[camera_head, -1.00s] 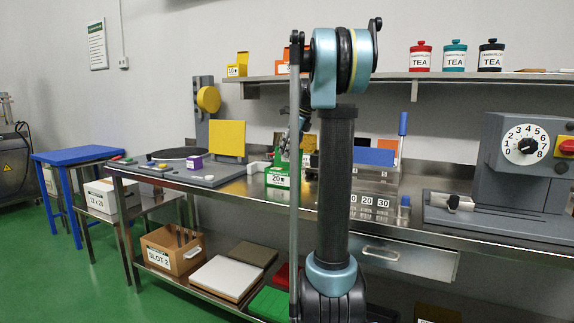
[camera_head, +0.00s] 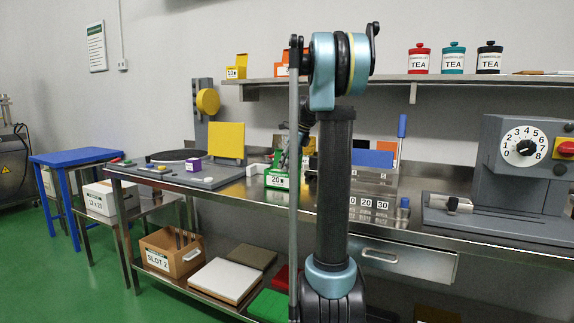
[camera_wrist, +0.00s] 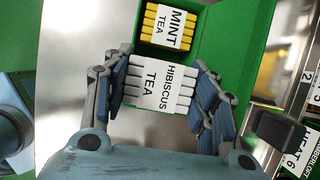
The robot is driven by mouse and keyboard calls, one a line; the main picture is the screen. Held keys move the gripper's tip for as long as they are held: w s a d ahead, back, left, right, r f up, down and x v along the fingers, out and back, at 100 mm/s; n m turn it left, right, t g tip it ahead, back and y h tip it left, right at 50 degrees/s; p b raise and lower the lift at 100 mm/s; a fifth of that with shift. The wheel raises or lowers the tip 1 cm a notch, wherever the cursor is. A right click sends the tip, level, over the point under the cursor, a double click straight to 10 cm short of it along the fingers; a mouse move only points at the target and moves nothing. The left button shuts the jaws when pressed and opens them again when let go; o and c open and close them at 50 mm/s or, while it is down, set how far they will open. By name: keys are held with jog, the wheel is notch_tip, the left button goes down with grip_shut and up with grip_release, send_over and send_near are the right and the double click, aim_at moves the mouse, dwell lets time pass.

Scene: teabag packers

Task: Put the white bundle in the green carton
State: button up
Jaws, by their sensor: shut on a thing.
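The white bundle (camera_wrist: 160,92) is labelled "HIBISCUS TEA" and lies between the fingers of my gripper (camera_wrist: 162,70) in the wrist view. The jaws are shut on its two sides. The green carton (camera_wrist: 225,42) is open below and around it, and a yellow bundle (camera_wrist: 170,24) labelled "MINT TEA" sits in it, just beyond the white one. I cannot tell whether the white bundle touches the carton's floor. In the head view the green carton (camera_head: 278,181) stands on the bench, marked 20, with my gripper above it, partly hidden by my arm.
A grey board with a yellow panel (camera_head: 226,140) and a purple box (camera_head: 193,165) is left of the carton. A dial machine (camera_head: 525,150) stands at the right. A shelf (camera_head: 400,76) with tea canisters runs above. A black-handled part (camera_wrist: 275,130) lies close to the carton's right.

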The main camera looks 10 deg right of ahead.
jog(key=shift+f, duration=0.25)
jog(key=o, duration=0.7)
jog(key=shift+c, duration=0.2)
jog(key=shift+r, duration=0.55)
jog(key=v, duration=1.2)
